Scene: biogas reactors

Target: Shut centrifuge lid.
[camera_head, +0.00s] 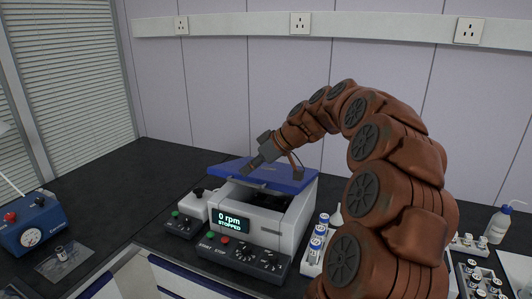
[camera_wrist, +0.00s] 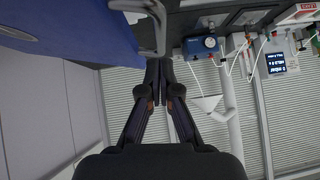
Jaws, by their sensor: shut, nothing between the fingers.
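The centrifuge (camera_head: 290,222) is a grey-white box on the dark bench, and its display reads 0 rpm STOPPED. Its blue lid (camera_head: 292,184) is partly raised, with a dark gap above the body at the front. The lid also fills the upper left of the wrist view (camera_wrist: 70,35). My gripper (camera_head: 249,171) is shut and empty, pointing down-left over the lid's left part. In the wrist view its fingertips (camera_wrist: 158,63) are together, close to a grey curved bar (camera_wrist: 150,25) beside the lid. I cannot tell whether they touch the lid or the bar.
A control panel with knobs (camera_head: 243,256) sits in front of the centrifuge. Capped vials (camera_head: 316,245) stand just right of it. A blue gauge device (camera_head: 35,226) is at far left, and a wash bottle (camera_head: 497,224) at far right.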

